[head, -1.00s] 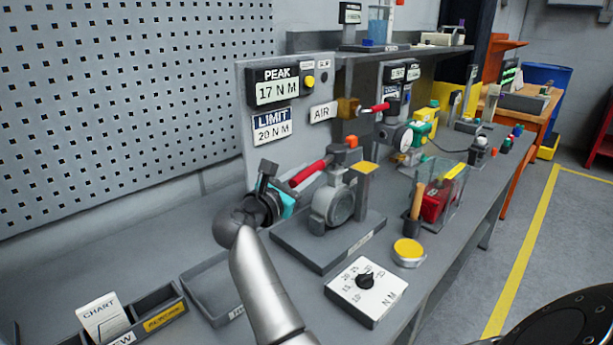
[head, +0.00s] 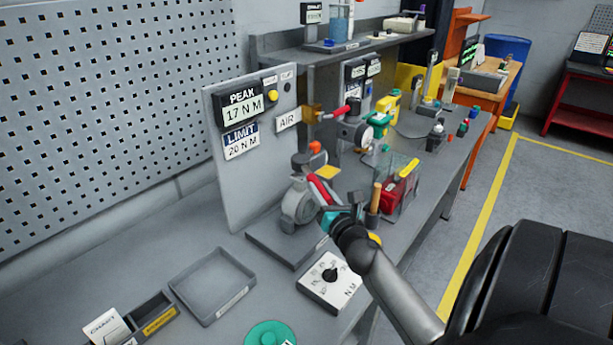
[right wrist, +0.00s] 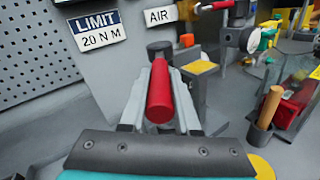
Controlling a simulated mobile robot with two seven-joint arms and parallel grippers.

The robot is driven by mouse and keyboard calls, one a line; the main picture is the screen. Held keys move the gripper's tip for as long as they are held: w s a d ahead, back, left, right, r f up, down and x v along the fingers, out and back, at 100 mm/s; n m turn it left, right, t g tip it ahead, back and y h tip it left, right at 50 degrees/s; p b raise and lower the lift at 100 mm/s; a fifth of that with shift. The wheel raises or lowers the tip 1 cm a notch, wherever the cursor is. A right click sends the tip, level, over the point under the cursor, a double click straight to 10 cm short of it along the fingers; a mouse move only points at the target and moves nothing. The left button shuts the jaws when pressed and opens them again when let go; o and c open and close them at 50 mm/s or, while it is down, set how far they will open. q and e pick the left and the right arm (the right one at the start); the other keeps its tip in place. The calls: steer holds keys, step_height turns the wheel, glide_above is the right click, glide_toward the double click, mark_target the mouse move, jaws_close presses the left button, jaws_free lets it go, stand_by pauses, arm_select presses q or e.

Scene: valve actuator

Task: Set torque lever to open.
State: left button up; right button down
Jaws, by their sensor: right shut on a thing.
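The torque lever has a red handle (head: 319,188) on the grey round valve actuator (head: 298,203), under an orange cap (head: 315,147). In the head view the handle points toward the front right of the bench. My right gripper (head: 329,204) is shut on the handle near its free end. In the right wrist view the red handle (right wrist: 160,92) lies between the two grey fingers (right wrist: 160,84). The actuator's front is partly hidden by the gripper. The PEAK display (head: 242,108) reads 17 N M and the LIMIT sign (head: 241,141) reads 20 N M.
A white dial box (head: 329,285) stands in front of the actuator. A grey tray (head: 213,283) lies to its left. A clear bin (head: 400,192) and a wooden-handled tool (head: 376,196) stand close to the right. The upright panel (head: 225,175) rises behind.

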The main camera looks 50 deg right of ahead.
steer(key=s+d+n+t+y+b, duration=0.1)
steer(key=d+n+y+b, duration=0.3)
steer(key=y, duration=0.4)
steer(key=shift+s+d+n+t, duration=0.15)
steer(key=shift+d+n+t, duration=0.4)
steer(key=shift+d, duration=0.7)
steer(key=shift+n, duration=0.25)
steer(key=c, duration=0.6)
jaws_free()
steer(key=shift+c, duration=0.2)
